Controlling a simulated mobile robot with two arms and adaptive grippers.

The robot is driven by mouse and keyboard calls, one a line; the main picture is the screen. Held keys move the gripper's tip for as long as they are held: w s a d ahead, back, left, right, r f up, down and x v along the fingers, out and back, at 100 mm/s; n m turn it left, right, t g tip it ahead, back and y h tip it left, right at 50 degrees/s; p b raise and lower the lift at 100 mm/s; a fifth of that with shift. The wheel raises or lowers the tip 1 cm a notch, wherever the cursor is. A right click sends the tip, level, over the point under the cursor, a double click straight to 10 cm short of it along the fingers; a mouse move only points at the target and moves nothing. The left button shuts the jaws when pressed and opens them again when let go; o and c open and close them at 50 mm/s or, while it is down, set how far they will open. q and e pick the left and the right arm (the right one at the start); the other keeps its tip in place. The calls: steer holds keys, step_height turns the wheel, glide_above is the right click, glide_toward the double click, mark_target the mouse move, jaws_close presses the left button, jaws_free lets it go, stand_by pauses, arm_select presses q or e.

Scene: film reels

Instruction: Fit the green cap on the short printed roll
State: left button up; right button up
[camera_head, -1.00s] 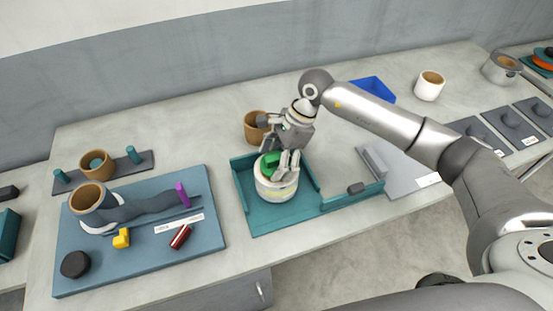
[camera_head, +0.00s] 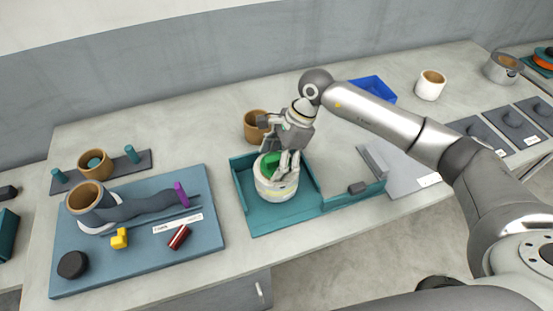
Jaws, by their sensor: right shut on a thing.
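The short printed roll (camera_head: 275,190) is a white cylinder with printed marks, upright in the teal tray (camera_head: 254,226). The green cap (camera_head: 270,160) is at the top of the roll, between the fingers of my right gripper (camera_head: 279,167). The gripper reaches down from above and is shut on the cap. The fingers hide part of the cap and of the roll's top, so I cannot tell whether the cap is seated. My left gripper is not in view.
A brown roll (camera_head: 256,126) stands just behind the tray. A blue mat (camera_head: 140,262) at left holds a roll, a yellow block (camera_head: 119,239), a red piece (camera_head: 179,237) and a black disc (camera_head: 73,265). A blue bin (camera_head: 374,89) and a white roll (camera_head: 430,85) stand at the back right.

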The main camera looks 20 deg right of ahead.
steer(key=shift+r, duration=0.2)
steer(key=shift+r, duration=0.6)
stand_by(0.9)
steer(key=shift+f+b, duration=0.9)
steer(key=shift+b, duration=0.15)
steer(key=shift+r, duration=0.35)
steer(key=shift+r, duration=0.4)
steer(key=shift+r+p, duration=0.15)
steer(key=shift+p, duration=0.15)
steer(key=shift+b, duration=0.35)
stand_by(0.5)
steer(key=shift+f+b, duration=0.85)
steer(key=shift+f, duration=0.05)
